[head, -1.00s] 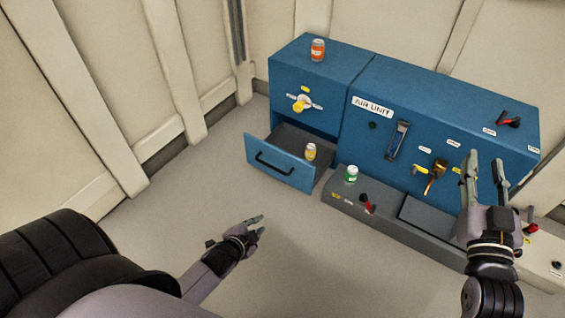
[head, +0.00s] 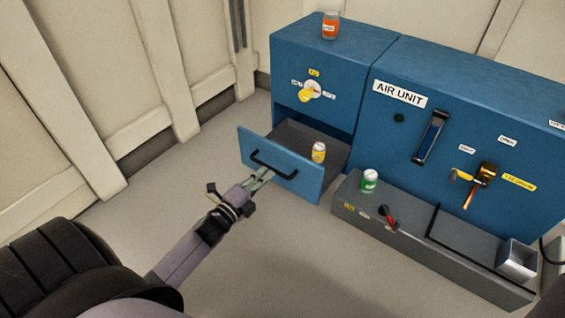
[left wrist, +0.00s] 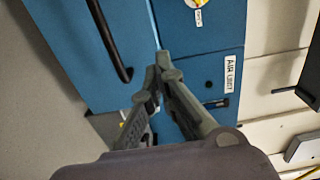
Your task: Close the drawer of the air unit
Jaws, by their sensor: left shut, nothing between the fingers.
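The air unit (head: 385,120) is a blue cabinet with a labelled front. Its drawer (head: 303,183) stands pulled out at the lower left, with a black bar handle (head: 270,166) on its blue front. A small yellow jar (head: 319,152) stands upright in the drawer. My left gripper (head: 268,174) is shut and empty, its fingertips close to the drawer front just below the handle; I cannot tell if they touch it. In the left wrist view, the shut fingertips (left wrist: 161,62) show beside the blue front, and the handle (left wrist: 112,42) is to their left. My right gripper is out of view.
An orange jar (head: 330,25) stands on the cabinet top. A grey ledge (head: 410,238) runs along the front right of the drawer, with a green-labelled jar (head: 370,181), a red-handled lever (head: 387,214) and a metal box (head: 517,260). The floor left of the drawer is clear.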

